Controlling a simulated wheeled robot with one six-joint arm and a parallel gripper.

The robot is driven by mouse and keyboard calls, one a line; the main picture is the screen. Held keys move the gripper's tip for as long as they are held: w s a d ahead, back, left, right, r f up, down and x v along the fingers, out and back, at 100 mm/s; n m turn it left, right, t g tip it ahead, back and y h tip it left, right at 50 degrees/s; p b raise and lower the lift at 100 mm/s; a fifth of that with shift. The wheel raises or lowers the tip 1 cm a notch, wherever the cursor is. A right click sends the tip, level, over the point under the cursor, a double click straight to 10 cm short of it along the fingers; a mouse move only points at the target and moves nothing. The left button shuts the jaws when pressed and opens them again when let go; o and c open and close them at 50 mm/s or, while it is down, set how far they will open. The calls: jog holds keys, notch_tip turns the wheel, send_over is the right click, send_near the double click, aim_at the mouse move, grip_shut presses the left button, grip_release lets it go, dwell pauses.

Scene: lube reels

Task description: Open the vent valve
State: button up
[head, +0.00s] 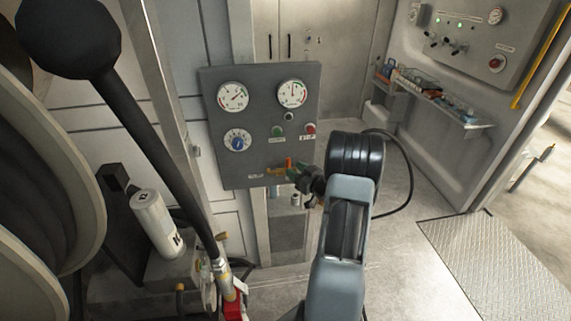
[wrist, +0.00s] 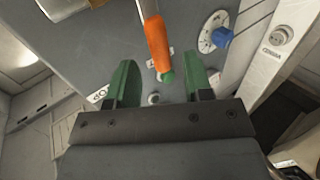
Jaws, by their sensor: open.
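The vent valve has an orange lever (head: 288,163) with a brass-coloured body (head: 275,172) at the bottom of the grey gauge panel (head: 262,105).
The panel carries two gauges (head: 232,95), a blue knob (head: 238,143), and green and red buttons (head: 310,127). The blue knob also shows in the wrist view (wrist: 222,37). A white canister (head: 156,222) and a hose reel (head: 95,150) stand at left. Floor (head: 400,255) at right is clear.

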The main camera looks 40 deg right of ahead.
aim_at(287, 164)
jog(key=shift+w+a+p, duration=0.15)
jog(key=shift+w+p, duration=0.05)
jog(key=shift+w, duration=1)
jog(key=shift+w+a+p, duration=0.15)
jog(key=shift+w, duration=1)
grip_shut()
